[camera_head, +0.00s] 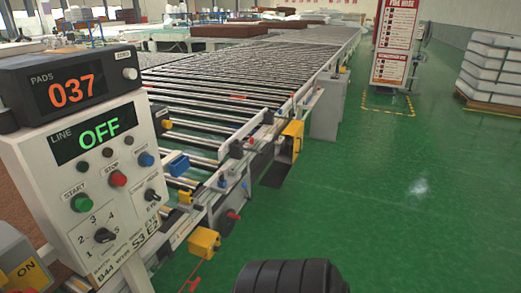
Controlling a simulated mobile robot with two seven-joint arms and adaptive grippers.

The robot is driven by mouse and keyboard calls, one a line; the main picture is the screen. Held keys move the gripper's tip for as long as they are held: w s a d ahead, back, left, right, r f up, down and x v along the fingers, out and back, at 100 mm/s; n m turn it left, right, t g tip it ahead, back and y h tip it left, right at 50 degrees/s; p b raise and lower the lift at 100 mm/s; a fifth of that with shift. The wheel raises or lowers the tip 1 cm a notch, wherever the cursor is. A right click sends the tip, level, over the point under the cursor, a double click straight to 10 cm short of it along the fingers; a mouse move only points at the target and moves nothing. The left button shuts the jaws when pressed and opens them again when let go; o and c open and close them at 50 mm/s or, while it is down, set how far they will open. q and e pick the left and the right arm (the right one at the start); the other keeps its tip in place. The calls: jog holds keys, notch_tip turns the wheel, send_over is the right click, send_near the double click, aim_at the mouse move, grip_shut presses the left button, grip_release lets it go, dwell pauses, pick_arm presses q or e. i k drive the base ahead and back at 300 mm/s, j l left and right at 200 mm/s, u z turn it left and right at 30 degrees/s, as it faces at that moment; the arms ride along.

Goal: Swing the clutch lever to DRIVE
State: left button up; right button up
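No part that I can name for sure as the clutch lever shows, and I can read no DRIVE label. A small red handle (233,215) sticks out from the conveyor's near side. Another red piece (190,284) shows at the bottom, below a yellow box (204,242); I cannot tell which, if either, is the lever. The control panel (100,170) at the left reads LINE OFF, with START, STOP and a numbered selector knob (104,235). Neither of my grippers is in view. A dark ribbed rounded shape at the bottom middle cannot be told for sure.
The roller conveyor (232,95) runs from the panel to the back. A counter display (72,88) reads PADS 037. A sign stand (396,45) and a pallet of white stacked goods (492,68) stand at the right. The green floor (410,200) right of the conveyor is clear.

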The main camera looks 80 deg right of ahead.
aim_at(244, 185)
jog(key=k+l+z, duration=0.15)
jog(key=z, duration=2.15)
jog(key=i+l, duration=0.2)
jog(key=i, duration=0.15)
jog(key=i+l+z, duration=0.1)
jog(key=i, duration=0.3)
jog(key=i+l, duration=0.3)
jog(key=i+z, duration=0.05)
